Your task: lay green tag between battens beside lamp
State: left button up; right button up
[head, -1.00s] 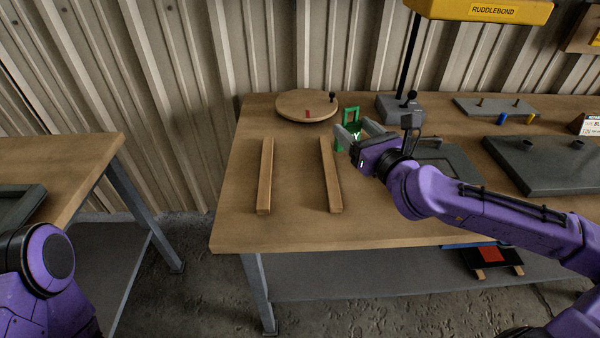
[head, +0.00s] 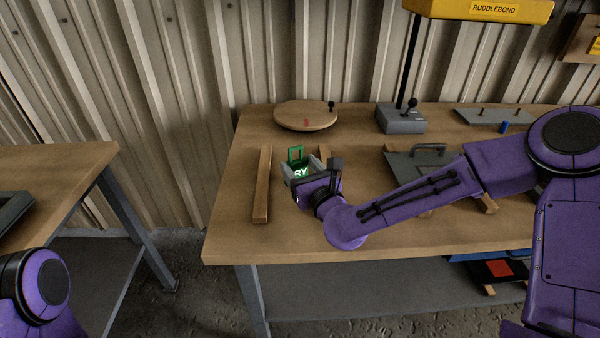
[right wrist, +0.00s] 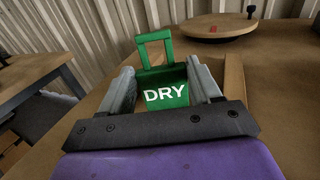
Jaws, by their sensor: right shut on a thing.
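The green tag (head: 296,153) has a loop handle and white lettering, which reads "DRY" in the right wrist view (right wrist: 160,88). My right gripper (head: 302,168) is shut on it, a finger at each side, apparently above the table. In the head view the tag appears between the left batten (head: 262,185) and the right batten (head: 324,153), which my gripper mostly hides. One batten also shows right of the fingers in the right wrist view (right wrist: 234,78). The yellow lamp (head: 480,10) stands on a grey base (head: 400,120) farther right. My left gripper is out of view.
A round wooden turntable (head: 305,116) with a red mark and black knob sits behind the battens. A grey panel with a handle (head: 430,153) lies to the right, partly behind my arm. A second table (head: 60,165) stands at the left across a gap.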

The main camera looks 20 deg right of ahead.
jog(key=shift+w+f, duration=0.1)
jog(key=shift+f, duration=0.7)
jog(key=o, duration=1)
jog(key=shift+o, duration=0.2)
jog(key=shift+r, duration=0.1)
